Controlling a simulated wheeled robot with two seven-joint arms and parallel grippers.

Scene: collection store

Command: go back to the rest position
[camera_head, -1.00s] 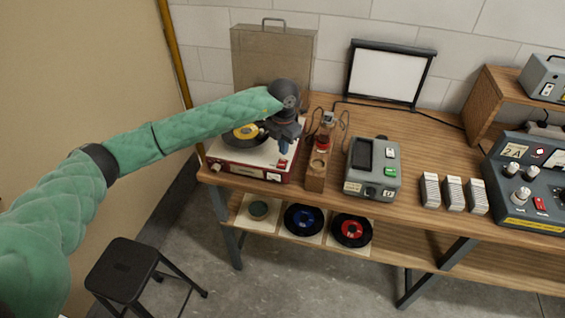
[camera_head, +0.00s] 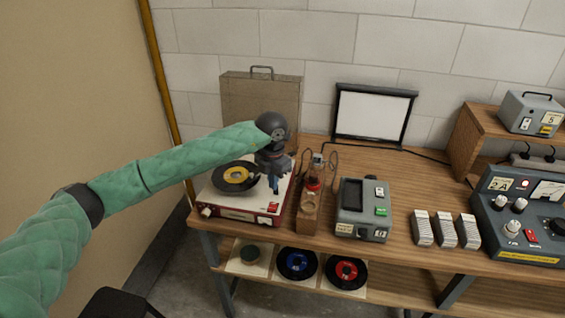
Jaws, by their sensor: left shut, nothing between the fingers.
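My left gripper (camera_head: 275,186) is at the end of my green-sleeved left arm, which comes in from the left. It points down over the right part of a red and white record player (camera_head: 238,215). Its fingers are together and hold nothing. I cannot tell whether the fingertips touch the player's top. My right gripper is not in view.
A wooden stand with a small device (camera_head: 309,205) is close right of the player. Further right are a grey box (camera_head: 363,209), several white card stacks (camera_head: 444,231) and a control console (camera_head: 525,220). A case (camera_head: 259,105) and framed panel (camera_head: 373,114) stand behind. A black stool (camera_head: 115,303) is lower left.

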